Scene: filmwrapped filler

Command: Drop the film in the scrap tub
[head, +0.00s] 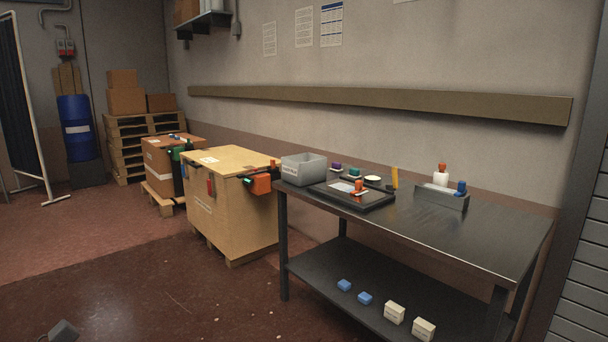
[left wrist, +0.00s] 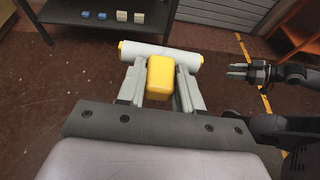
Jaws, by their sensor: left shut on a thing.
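A white roll with yellow ends (left wrist: 160,53), which looks like the film, lies across the tips of my left gripper (left wrist: 160,70) in the left wrist view. A yellow block-shaped grip (left wrist: 160,78) joined to it sits between the fingers, which are shut on it. Below the roll is the dark red floor. My right gripper (left wrist: 238,71) is at the right of that view, its fingers apart and empty. A grey open tub (head: 304,169) with a white label stands on the left end of the metal table (head: 440,222) in the head view. Its inside is mostly hidden.
A black tray (head: 352,203) with small items lies beside the tub. A grey caddy (head: 441,197) with bottles stands farther right. Blue and cream blocks (head: 395,312) sit on the lower shelf. A large carton (head: 230,218) on a pallet stands left of the table. Floor in front is open.

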